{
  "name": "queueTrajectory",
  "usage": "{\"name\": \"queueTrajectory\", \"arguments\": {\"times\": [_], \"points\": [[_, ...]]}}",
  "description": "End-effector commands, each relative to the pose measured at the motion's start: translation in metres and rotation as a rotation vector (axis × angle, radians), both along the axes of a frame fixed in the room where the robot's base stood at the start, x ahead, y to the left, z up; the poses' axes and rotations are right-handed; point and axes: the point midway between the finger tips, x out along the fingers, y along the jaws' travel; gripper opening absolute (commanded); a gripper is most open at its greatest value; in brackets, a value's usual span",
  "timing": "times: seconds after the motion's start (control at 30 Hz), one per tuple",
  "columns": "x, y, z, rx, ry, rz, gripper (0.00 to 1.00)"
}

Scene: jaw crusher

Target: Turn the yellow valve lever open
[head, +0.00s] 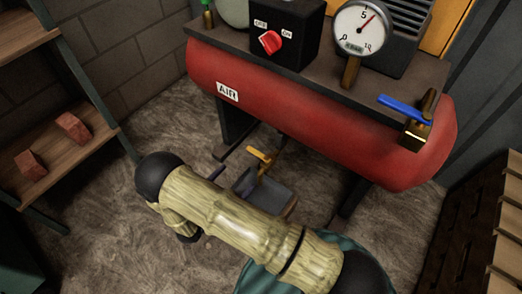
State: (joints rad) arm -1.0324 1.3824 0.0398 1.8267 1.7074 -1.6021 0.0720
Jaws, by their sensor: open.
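The yellow valve lever (260,155) is small and low, below the red tank (310,105) and just above my arm in the picture. It slants down to the right, near a thin dark pipe. My arm crosses the lower middle of the view and bends at a black joint at its left end. My gripper cannot be made out; its end of the arm seems hidden behind the arm. A small dark purple piece (216,172) shows left of the lever, and I cannot tell what it belongs to. Contact with the lever cannot be seen.
A grey tray (251,184) sits below the lever, partly behind my arm. A blue lever (404,109), gauge (362,37) and black box with red knob (270,41) are higher up. Shelves with bricks (73,128) stand left, wooden slats right.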

Motion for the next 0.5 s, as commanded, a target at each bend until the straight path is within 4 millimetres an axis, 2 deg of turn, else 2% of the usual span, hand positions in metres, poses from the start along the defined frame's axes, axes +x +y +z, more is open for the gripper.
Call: {"name": "queueTrajectory", "arguments": {"times": [0.5], "points": [[0.072,-0.057,-0.003,0.002,0.000,-0.004,1.00]]}}
